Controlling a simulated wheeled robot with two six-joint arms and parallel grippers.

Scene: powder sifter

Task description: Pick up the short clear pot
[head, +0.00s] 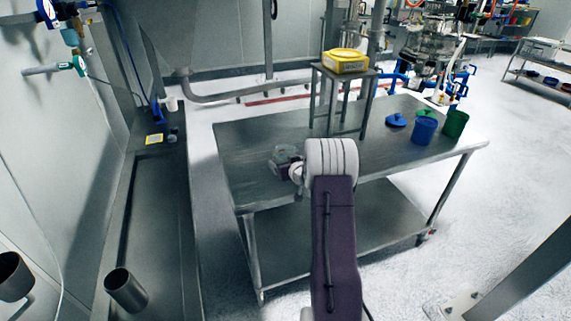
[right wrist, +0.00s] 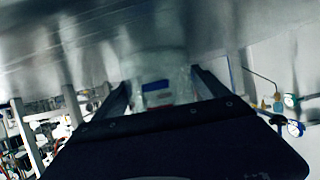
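The short clear pot (head: 287,152) stands on the steel table, left of my right arm's white wrist in the head view. In the right wrist view the clear pot (right wrist: 157,72) shows blurred, with a white, blue and red label facing the camera. My right gripper (right wrist: 160,85) points at it with its two dark fingers wide apart, one on each side of the pot. I see no clear contact between fingers and pot. In the head view my arm hides part of this gripper. My left gripper is not in view.
A blue container (head: 424,128), a green container (head: 455,123) and a blue lid (head: 396,120) are at the right. The table's left part is clear.

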